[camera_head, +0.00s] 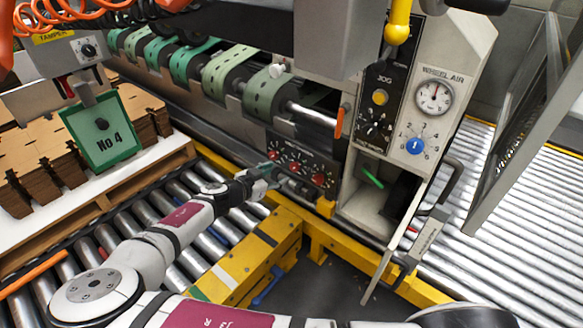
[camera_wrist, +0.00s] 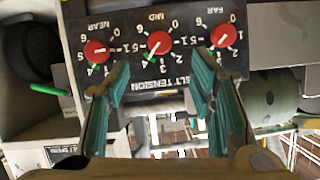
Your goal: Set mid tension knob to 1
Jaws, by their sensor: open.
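The mid tension knob (camera_wrist: 159,42) is the middle of three red knobs on the black belt tension panel (camera_wrist: 158,82), which appears upside down in the wrist view. The finger tips partly cover the dial markings beside the outer knobs.
The near knob (camera_wrist: 95,50) and far knob (camera_wrist: 223,36) flank the mid knob closely. A yellow frame rail (camera_head: 250,262) runs below my arm. The machine housing with a pressure gauge (camera_head: 434,97) and blue dial (camera_head: 414,146) stands to the right. Green belts (camera_head: 228,70) lie above the panel.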

